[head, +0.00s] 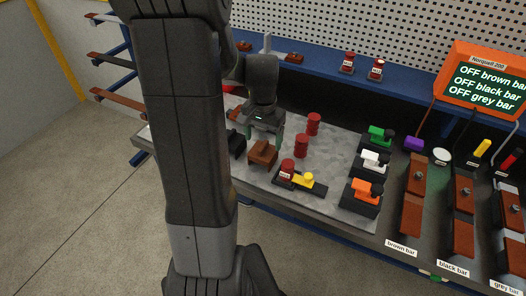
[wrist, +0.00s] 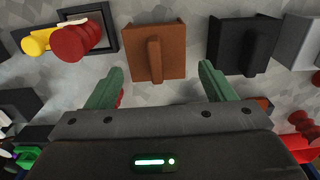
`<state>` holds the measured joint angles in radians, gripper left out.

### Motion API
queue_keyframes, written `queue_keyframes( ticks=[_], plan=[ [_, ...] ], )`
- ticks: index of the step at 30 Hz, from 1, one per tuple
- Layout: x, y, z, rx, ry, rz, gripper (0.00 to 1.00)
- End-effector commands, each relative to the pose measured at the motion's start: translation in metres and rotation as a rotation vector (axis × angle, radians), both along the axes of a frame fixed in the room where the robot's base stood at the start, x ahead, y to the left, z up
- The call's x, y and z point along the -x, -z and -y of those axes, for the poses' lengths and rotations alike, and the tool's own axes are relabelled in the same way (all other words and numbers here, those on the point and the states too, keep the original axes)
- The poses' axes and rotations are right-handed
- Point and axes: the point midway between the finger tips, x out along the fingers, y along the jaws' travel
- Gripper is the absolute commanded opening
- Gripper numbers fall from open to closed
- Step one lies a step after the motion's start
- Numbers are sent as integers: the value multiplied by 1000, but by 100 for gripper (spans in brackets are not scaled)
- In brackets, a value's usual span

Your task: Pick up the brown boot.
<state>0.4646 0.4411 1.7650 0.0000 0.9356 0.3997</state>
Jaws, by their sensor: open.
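The brown boot (head: 262,154) sits on the grey mat of the bench in the head view, a block with a raised ridge. In the wrist view the brown boot (wrist: 172,62) is upper centre, with its ridge pointing toward my gripper. My gripper (wrist: 160,78) has its two green fingers spread apart with nothing between them. The boot lies just beyond the fingertips in that view, roughly centred between them. In the head view my gripper (head: 265,130) is above and behind the boot; I cannot tell the exact height.
A black boot (wrist: 243,48) stands close beside the brown one, with a grey block (wrist: 301,42) beyond it. A red-and-yellow device (head: 300,178) is on the other side. Red cylinders (head: 302,146) stand nearby. Green, white and orange devices (head: 361,192) line the mat's right.

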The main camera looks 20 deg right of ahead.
Motion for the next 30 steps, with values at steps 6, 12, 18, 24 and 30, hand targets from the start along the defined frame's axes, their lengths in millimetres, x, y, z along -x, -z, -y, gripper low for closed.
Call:
queue_keyframes(
  ticks=[6,12,18,24,30],
  plan=[
    [2,16,0,-3,0,-5,76],
    [4,43,1,-2,1,-4,76],
    [3,55,1,0,0,0,76],
    [3,55,2,0,0,0,76],
    [3,55,1,0,0,0,43]
  ],
)
